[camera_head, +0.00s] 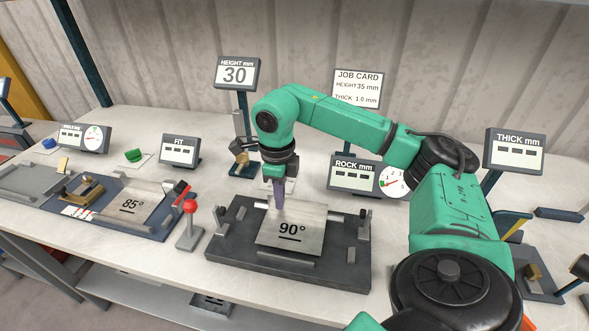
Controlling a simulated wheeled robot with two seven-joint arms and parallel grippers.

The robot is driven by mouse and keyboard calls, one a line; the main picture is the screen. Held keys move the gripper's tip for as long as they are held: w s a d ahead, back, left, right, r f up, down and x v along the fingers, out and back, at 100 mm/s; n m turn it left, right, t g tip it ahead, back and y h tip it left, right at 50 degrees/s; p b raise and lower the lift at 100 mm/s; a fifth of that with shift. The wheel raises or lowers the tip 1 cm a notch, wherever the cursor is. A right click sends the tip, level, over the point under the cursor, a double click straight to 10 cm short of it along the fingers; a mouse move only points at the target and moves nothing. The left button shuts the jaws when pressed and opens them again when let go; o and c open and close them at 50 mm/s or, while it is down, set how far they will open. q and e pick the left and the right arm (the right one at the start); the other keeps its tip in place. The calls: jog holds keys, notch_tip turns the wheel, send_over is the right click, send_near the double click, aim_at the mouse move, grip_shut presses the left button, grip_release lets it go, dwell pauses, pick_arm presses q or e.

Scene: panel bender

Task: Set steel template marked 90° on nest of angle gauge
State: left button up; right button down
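The steel template marked 90° (308,236) is a bright plate at the middle of the bench. It leans back over a dark block fixture (228,256), its lower edge by a small grey bar (286,257). My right gripper (280,207) points down at the template's upper edge. Its narrow fingers look closed on that edge, one in front of the plate; the rear finger is mostly hidden. I cannot tell how firmly the template rests on the fixture. My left gripper is out of view.
A plate marked 85° (128,203) lies on a fixture at left. A red-knobbed lever (190,225) stands just left of the dark fixture. The ROCK display (352,175), HEIGHT display (236,73) and job card (357,88) stand behind. My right arm covers the right side.

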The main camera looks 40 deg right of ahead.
jog(key=shift+r+p, duration=2.25)
jog(key=shift+r, duration=0.8)
jog(key=shift+f, duration=0.1)
